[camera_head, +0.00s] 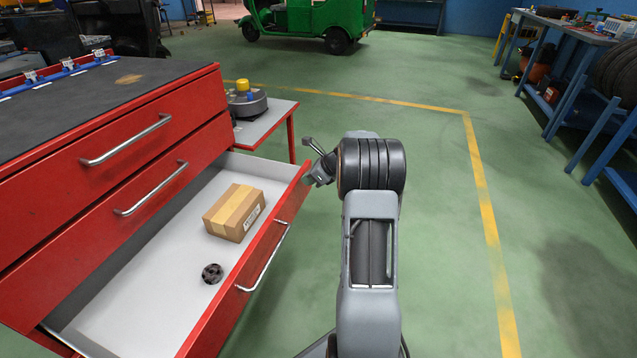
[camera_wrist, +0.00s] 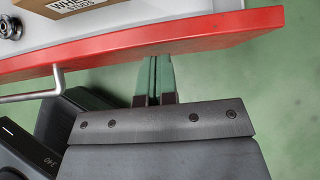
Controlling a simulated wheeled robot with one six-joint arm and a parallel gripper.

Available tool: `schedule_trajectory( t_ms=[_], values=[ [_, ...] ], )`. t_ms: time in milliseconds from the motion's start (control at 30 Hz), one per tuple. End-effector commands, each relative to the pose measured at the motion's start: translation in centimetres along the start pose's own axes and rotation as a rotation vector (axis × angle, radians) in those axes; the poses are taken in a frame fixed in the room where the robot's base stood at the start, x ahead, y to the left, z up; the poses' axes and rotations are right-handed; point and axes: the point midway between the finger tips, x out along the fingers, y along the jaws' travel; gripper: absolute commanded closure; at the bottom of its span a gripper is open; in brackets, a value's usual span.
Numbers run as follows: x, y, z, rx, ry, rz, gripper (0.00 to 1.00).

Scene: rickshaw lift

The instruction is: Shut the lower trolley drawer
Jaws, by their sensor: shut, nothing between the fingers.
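The red trolley's lower drawer (camera_head: 140,290) is pulled far out, with a pale grey inside and a red front. Its front's top edge (camera_wrist: 160,45) and part of the silver handle (camera_wrist: 50,88) show in the wrist view. A cardboard box (camera_head: 234,212) and a small dark round part (camera_head: 212,273) lie in the drawer. My gripper (camera_head: 312,180) is at the far end of the drawer front, on its outer side. In the wrist view its closed fingertips (camera_wrist: 157,60) reach the red front; whether they touch it I cannot tell. The gripper holds nothing.
Two upper drawers (camera_head: 120,150) of the trolley are shut. A side shelf (camera_head: 265,125) with a grey round part and a yellow-topped item stands just beyond the open drawer. Green floor right of my arm is clear up to a blue workbench (camera_head: 565,30). A green rickshaw (camera_head: 310,18) stands behind.

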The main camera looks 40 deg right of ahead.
Motion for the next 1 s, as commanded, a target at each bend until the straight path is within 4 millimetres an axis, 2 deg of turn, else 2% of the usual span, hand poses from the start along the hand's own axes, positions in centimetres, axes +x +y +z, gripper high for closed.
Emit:
schedule_trajectory(
  t_ms=[133,667,867,1000],
  values=[
    [0.6,0.0,0.5,0.001,0.0,0.0,1.0],
    [0.8,0.0,1.0,0.0,0.0,0.001,1.0],
    [2.4,0.1,3.0,-0.001,0.0,0.004,1.0],
    [4.6,0.3,5.4,-0.001,0.001,0.005,1.0]
  ],
)
